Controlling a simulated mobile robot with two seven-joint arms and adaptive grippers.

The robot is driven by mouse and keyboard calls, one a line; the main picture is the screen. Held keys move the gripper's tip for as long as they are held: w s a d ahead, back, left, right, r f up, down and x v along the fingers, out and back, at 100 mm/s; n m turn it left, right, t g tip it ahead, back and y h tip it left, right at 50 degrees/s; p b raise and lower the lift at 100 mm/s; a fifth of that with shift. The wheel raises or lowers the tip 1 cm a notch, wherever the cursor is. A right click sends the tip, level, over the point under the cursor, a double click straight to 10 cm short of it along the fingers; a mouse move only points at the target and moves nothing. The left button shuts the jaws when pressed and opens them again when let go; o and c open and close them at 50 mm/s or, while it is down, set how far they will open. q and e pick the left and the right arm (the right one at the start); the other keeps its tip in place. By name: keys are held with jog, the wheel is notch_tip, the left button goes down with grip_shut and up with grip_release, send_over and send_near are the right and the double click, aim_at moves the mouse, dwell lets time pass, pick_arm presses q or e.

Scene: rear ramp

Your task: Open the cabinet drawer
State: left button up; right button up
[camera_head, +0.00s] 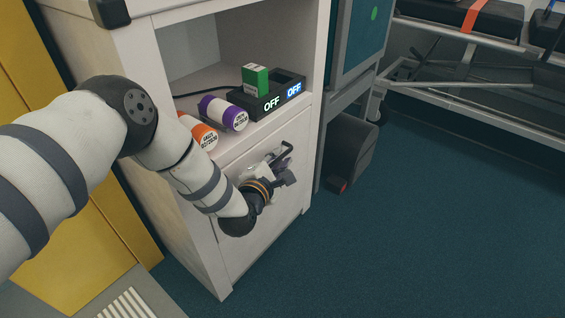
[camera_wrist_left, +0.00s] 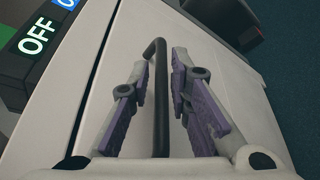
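The white cabinet (camera_head: 165,215) stands in the middle of the head view, with an open shelf on top and a drawer front (camera_head: 283,225) below. The drawer front looks flush with the cabinet frame; it also fills much of the left wrist view (camera_wrist_left: 235,110). A black bar handle (camera_wrist_left: 159,95) is on this front, and part of it shows in the head view (camera_head: 287,147). My left gripper (camera_head: 272,165) is at the handle. In the left wrist view, its two purple-padded fingers (camera_wrist_left: 166,62) are apart, one on each side of the bar, with gaps visible. My right gripper is out of view.
On the shelf are an orange-and-white can (camera_head: 204,135), a purple-and-white can (camera_head: 222,113), a green box (camera_head: 255,78) and a black unit with "OFF" displays (camera_head: 272,103). A dark bin-like object (camera_head: 348,155) stands right of the cabinet. Blue floor (camera_head: 420,240) in front is clear.

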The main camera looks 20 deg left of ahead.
pick_arm(q)
jog(key=shift+x, duration=0.85)
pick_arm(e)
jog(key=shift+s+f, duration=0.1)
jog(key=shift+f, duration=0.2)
pick_arm(q)
jog(key=shift+c, duration=0.3)
grip_shut()
jog(key=shift+d, duration=0.15)
